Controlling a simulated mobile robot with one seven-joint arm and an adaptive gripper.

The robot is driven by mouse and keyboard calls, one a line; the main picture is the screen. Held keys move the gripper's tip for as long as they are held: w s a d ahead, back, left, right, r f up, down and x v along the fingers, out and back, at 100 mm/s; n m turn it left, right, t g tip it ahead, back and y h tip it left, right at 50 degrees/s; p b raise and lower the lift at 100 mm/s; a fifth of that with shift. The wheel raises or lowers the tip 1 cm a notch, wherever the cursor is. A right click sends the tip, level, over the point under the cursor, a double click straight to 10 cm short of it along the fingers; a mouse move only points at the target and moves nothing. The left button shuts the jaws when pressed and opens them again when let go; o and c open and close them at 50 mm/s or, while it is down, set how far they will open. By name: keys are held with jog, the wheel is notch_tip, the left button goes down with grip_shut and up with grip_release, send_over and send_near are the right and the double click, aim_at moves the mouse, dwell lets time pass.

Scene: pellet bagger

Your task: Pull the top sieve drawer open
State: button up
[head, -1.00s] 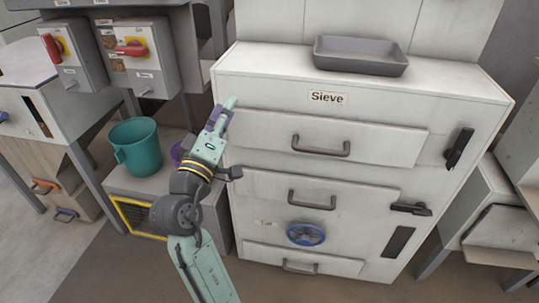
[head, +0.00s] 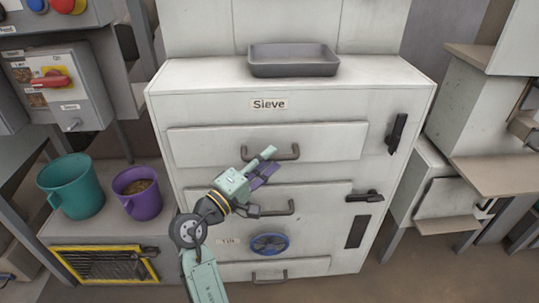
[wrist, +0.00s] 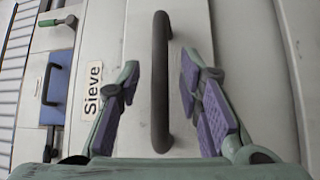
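The sieve cabinet (head: 400,92) is a white box labelled "Sieve". Its top drawer (head: 200,148) is a wide white front that looks shut, with a dark bar handle (head: 290,156). I see gaps between the handle and both finger pads, so nothing is gripped.
A grey tray (head: 292,68) sits on the cabinet top. Teal (head: 72,190) and purple (head: 140,200) jugs stand at left.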

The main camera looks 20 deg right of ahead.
jog(key=shift+x, duration=0.75)
jog(key=shift+c, duration=0.4)
grip_shut()
